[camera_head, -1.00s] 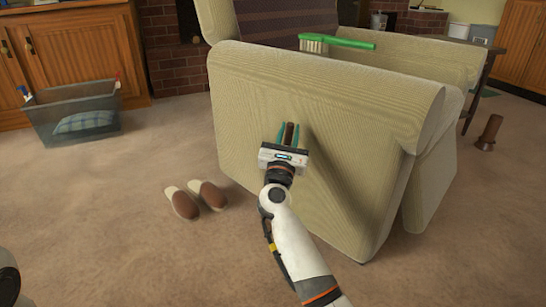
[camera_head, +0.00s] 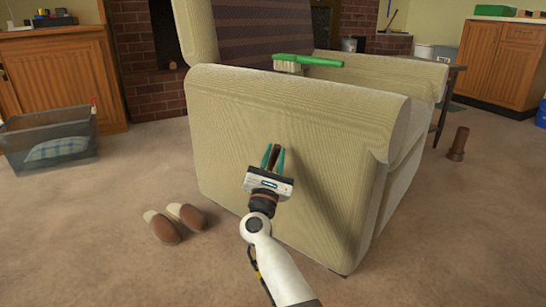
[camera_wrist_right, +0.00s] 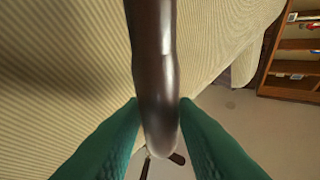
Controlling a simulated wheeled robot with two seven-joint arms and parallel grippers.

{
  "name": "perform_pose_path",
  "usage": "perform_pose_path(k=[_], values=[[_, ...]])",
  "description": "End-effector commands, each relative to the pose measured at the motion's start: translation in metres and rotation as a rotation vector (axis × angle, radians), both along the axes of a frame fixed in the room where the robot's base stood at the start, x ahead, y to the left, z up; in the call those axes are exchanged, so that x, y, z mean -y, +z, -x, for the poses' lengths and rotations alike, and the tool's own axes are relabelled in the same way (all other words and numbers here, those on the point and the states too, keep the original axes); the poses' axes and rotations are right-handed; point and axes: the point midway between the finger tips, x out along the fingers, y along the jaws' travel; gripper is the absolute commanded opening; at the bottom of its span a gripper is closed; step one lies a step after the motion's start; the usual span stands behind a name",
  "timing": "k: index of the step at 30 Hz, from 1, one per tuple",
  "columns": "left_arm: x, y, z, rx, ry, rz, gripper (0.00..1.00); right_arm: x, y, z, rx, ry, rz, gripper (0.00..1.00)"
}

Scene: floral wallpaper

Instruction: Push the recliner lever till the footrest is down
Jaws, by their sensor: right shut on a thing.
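The beige ribbed recliner (camera_head: 270,120) fills the middle of the head view, its side facing me. The dark brown lever (camera_head: 273,158) stands on that side panel, small and partly hidden by my fingers. My right gripper (camera_head: 272,153) is shut around the lever, with a teal finger on each side. In the right wrist view the smooth lever (camera_wrist_right: 156,60) runs down between the two teal fingers (camera_wrist_right: 157,125). The footrest (camera_head: 398,185) at the chair's front right shows as a panel hanging steeply, close against the front. My left gripper is out of view.
Brown slippers (camera_head: 174,223) lie on the carpet at left, near the chair. A grey bin (camera_head: 50,140) stands farther left. A brown cylindrical object (camera_head: 458,143) stands at right. Carpet at front right is clear.

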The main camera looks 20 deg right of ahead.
Motion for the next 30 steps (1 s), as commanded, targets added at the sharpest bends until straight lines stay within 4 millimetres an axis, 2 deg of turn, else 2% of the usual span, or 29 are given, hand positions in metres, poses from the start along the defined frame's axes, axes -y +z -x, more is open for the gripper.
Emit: perform_pose_path(k=[2,3,4,12,17,30], values=[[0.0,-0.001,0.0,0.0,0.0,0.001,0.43,0.008,-0.006,0.004,0.0,-0.022,-0.014,0.0],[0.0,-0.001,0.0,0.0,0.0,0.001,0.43,0.008,-0.006,0.004,0.0,-0.023,-0.014,0.33],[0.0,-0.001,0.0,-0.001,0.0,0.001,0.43,0.008,-0.006,0.004,0.0,-0.024,-0.013,0.34],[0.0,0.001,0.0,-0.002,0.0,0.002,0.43,0.009,-0.004,0.004,0.0,-0.025,-0.012,0.34],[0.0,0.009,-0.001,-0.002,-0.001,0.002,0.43,0.009,0.008,0.004,0.002,-0.024,-0.013,0.34],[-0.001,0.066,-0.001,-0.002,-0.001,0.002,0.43,0.005,0.085,0.004,0.002,-0.017,-0.009,0.34]])
